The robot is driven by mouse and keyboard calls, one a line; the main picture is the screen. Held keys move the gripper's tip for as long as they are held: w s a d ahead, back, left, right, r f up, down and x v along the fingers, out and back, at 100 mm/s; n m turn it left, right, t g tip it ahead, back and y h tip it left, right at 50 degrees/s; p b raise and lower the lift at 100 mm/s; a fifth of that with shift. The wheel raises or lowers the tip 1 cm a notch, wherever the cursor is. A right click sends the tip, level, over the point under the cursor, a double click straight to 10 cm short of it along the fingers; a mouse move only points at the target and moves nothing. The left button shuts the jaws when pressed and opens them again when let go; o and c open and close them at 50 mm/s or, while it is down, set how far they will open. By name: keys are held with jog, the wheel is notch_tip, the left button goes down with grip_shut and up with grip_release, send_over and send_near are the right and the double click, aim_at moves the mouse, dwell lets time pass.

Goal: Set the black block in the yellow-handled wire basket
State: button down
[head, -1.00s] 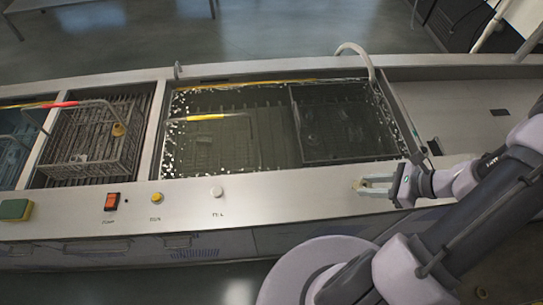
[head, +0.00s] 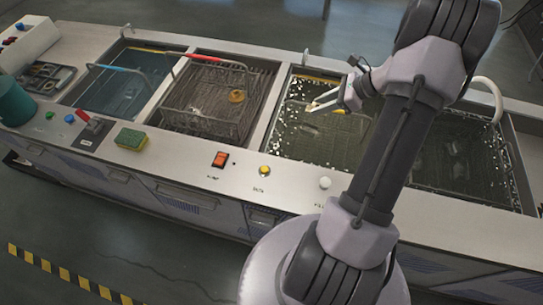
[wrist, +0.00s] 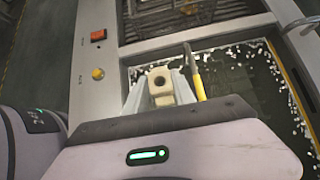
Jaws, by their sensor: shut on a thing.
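My gripper (head: 312,106) is over the murky tank, beside the yellow handle (head: 332,111) of a wire basket that sits in the liquid. In the wrist view the gripper (wrist: 160,90) is shut on a pale cream block (wrist: 161,78) with a dark round hole. The yellow handle (wrist: 198,84) runs just right of the fingers there; I cannot tell whether they touch. The basket's wire body is mostly hidden by the dark liquid and my arm. I see no clearly black block; the held piece looks cream.
A red-handled basket (head: 207,108) holding a brass-coloured piece (head: 236,96) stands in the middle bay. A blue-liquid tank (head: 120,85) lies left of it. A faucet (head: 490,92) curves over the right rim. The front ledge carries a green-yellow sponge (head: 130,139) and buttons.

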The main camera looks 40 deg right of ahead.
aim_at(308, 155)
jog(key=f+b, duration=0.3)
jog(key=f, duration=0.6)
jog(key=f+b, duration=0.3)
jog(key=f, duration=0.6)
jog(key=f+b, duration=0.3)
jog(key=f, duration=0.7)
jog(key=shift+w+a, duration=0.1)
jog(key=shift+w, duration=0.2)
jog(key=shift+f+b, duration=0.15)
jog(key=shift+b, duration=0.2)
jog(key=c, duration=1)
grip_release()
jog(key=shift+c, duration=0.2)
jog(key=shift+s+r+p, duration=0.1)
jog(key=shift+r+p, duration=0.3)
jog(key=shift+r, duration=0.1)
jog(key=p+v, duration=0.3)
jog(key=v, duration=0.8)
jog(key=shift+s+d, duration=0.15)
jog(key=shift+d, duration=0.1)
jog(key=shift+r, duration=0.2)
